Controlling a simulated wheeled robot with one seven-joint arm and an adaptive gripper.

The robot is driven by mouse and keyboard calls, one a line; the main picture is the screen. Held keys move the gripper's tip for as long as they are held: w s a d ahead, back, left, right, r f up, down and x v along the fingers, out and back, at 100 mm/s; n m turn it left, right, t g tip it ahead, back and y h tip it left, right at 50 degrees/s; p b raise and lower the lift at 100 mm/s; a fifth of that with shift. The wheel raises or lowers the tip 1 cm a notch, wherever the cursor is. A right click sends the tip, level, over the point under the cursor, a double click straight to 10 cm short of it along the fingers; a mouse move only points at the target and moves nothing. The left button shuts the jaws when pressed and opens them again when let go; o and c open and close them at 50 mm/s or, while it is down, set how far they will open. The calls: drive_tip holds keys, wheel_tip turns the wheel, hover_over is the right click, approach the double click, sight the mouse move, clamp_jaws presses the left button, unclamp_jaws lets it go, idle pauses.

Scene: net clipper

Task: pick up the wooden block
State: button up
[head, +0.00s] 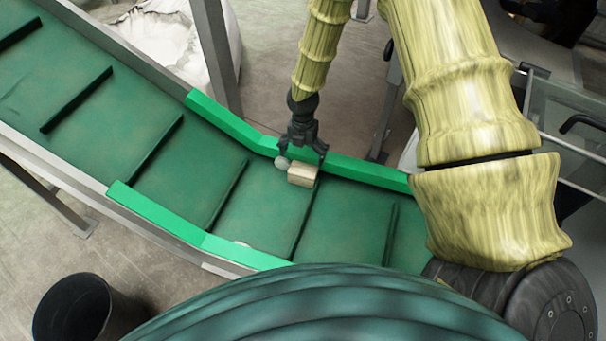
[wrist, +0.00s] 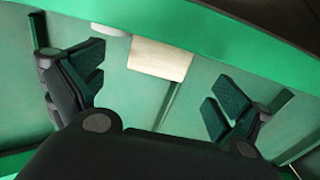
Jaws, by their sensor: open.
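The wooden block (head: 302,174) is a pale, box-shaped piece lying on the green conveyor belt (head: 268,200), close to the belt's far side rail. It also shows in the wrist view (wrist: 160,58), at the top between my two fingers and beyond their tips. My gripper (head: 302,156) points down over the far rail side, right by the block in the head view. In the wrist view my gripper (wrist: 157,97) has its fingers wide apart with nothing between the pads. A rounded grey object (head: 282,163) sits just left of the block, and its edge shows in the wrist view (wrist: 110,30).
Bright green side rails (head: 365,171) border the belt on both sides. Dark raised cleats (head: 229,194) cross the belt, one close to the block. A black bin (head: 82,312) stands on the floor at lower left. The belt left of the block is mostly clear.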

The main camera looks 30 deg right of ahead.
sight(303, 169)
drive_tip(key=shift+s+f+b, duration=0.15)
drive_tip(key=shift+f+b, duration=0.15)
drive_tip(key=shift+f, duration=3.3)
drive_tip(key=c, duration=1)
